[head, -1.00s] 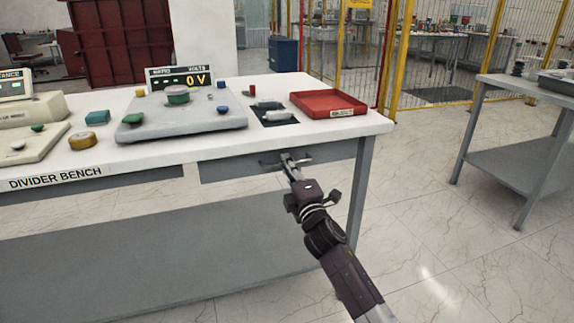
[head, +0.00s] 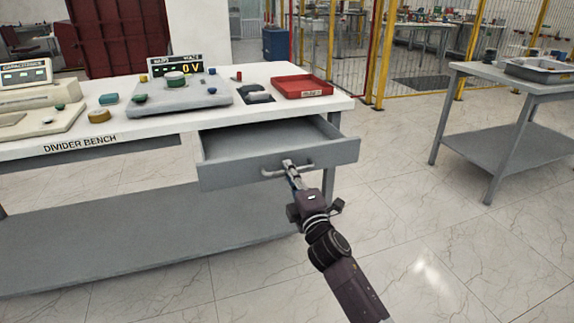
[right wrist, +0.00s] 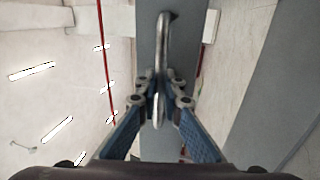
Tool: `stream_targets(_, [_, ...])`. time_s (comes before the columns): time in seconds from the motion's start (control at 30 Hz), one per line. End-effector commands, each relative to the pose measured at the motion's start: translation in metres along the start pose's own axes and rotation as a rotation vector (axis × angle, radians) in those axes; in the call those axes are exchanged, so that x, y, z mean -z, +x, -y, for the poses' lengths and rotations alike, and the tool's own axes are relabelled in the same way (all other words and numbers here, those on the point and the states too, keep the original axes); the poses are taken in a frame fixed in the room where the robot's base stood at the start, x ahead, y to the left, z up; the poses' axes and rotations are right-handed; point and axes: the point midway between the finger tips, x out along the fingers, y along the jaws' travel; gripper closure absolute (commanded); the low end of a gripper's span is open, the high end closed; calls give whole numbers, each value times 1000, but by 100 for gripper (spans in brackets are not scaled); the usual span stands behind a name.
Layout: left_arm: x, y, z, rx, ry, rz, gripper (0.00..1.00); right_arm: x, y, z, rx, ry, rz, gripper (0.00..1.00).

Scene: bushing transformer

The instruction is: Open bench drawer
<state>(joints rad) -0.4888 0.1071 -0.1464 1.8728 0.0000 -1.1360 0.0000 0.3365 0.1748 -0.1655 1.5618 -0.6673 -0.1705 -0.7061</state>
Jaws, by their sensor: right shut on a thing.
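The bench drawer (head: 235,172) is grey and stands well out from under the white bench top (head: 130,150) in the head view. The part of its inside that shows looks empty. Its metal bar handle (head: 272,173) is on the front panel, and it also shows in the right wrist view (right wrist: 163,45). My right gripper (head: 289,168) is shut on the handle; in the right wrist view its blue-padded fingers (right wrist: 159,105) close around the bar from both sides. My left gripper is not in view.
On the bench stand a red tray (head: 302,86), a grey instrument (head: 178,97) with a display reading 0 V, and several small coloured parts. A grey side table (head: 520,135) stands at the right. The floor between is clear.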

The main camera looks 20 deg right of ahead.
Motion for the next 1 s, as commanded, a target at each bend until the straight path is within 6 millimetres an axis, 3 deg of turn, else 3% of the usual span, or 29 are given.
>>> stream_targets(0.47, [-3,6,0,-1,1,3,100,0,-4,-1,-1,0,0,100])
stream_targets(0.5, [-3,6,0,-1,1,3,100,0,-4,-1,-1,0,0,91])
stream_targets(0.57, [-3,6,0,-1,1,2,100,0,-4,-1,-1,0,0,85])
stream_targets(0.87, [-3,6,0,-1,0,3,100,0,-5,-1,-1,0,0,85])
stream_targets(1.0, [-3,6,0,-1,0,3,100,0,-17,0,0,0,-1,85])
